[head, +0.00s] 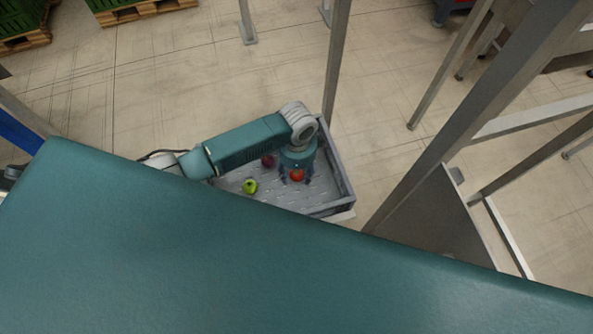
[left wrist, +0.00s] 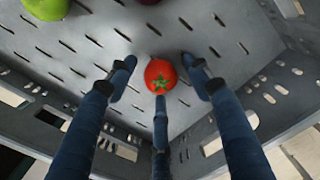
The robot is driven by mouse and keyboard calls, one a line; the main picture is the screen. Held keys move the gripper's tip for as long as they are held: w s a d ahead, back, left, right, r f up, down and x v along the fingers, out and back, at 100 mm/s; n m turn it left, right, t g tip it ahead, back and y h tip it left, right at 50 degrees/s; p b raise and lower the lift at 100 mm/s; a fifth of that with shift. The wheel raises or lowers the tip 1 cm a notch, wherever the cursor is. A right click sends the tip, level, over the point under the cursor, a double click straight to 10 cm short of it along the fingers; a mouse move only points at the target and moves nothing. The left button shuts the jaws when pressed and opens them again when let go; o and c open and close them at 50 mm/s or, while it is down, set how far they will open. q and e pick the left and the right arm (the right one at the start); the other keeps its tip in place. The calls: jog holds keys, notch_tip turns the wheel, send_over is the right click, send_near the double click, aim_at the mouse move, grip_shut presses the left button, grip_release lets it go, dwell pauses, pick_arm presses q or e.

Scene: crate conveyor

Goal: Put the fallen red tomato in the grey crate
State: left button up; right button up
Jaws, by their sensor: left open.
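The red tomato (head: 297,175) is inside the grey crate (head: 342,176), near its right end. In the left wrist view the tomato (left wrist: 160,75) shows its green stem and lies between my spread fingers, over the slotted crate floor. My left gripper (head: 296,181) points down into the crate around the tomato. Its fingers (left wrist: 160,72) are open, with gaps at the two side fingers. The third finger's tip is close to the tomato; I cannot tell if it touches. My right gripper is not in view.
A green apple (head: 250,187) and a dark red fruit (head: 268,160) also lie in the crate. A wide teal surface (head: 200,265) fills the foreground. Metal posts (head: 337,60) stand behind and right of the crate. Green crates on pallets (head: 120,6) are far back.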

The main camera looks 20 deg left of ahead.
aim_at(297, 173)
pick_arm(q)
notch_tip(297, 173, up, 12)
dwell(0.4)
jog(key=shift+d, duration=0.1)
jog(key=shift+s, duration=0.1)
